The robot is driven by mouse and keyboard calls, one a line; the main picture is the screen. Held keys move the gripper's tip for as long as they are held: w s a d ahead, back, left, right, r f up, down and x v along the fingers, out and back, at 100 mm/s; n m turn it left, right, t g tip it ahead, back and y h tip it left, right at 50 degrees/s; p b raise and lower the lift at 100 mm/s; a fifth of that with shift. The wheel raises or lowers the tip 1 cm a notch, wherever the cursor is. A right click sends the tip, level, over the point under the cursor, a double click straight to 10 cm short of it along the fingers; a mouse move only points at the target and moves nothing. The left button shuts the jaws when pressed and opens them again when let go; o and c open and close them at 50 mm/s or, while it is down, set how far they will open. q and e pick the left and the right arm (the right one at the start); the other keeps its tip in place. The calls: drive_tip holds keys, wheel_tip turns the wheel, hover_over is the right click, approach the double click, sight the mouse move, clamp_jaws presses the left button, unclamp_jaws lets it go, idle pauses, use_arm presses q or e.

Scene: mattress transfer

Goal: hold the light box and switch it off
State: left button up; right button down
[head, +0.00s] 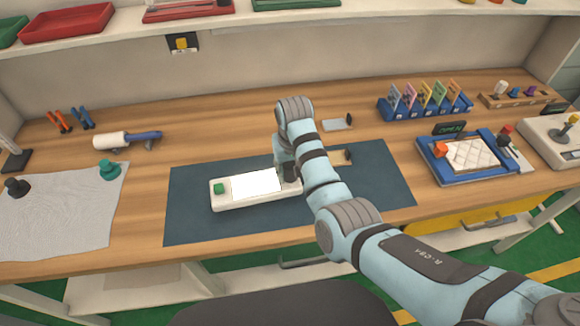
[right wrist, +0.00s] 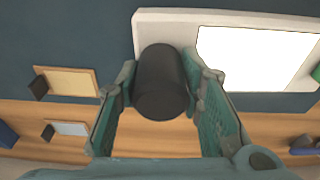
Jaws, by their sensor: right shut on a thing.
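The light box (head: 232,204) is a flat white box lying on the dark blue mat (head: 190,225). Its panel (head: 256,184) glows bright white, and a green button (head: 219,188) sits at its left end. In the right wrist view, a black round knob (right wrist: 161,88) stands at one end of the light box (right wrist: 165,20). My right gripper (right wrist: 160,80) is shut on this knob, with a finger on each side. In the head view my right gripper (head: 286,174) covers the right end of the box. My left gripper is not in view.
A blue tray (head: 440,172) and a card rack (head: 425,104) stand to the right. A white cloth (head: 60,215) lies left. The mat's left part is clear.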

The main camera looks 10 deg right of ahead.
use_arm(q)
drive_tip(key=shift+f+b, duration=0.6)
use_arm(e)
drive_tip(key=shift+f, duration=1.35)
drive_tip(key=shift+f, duration=0.1)
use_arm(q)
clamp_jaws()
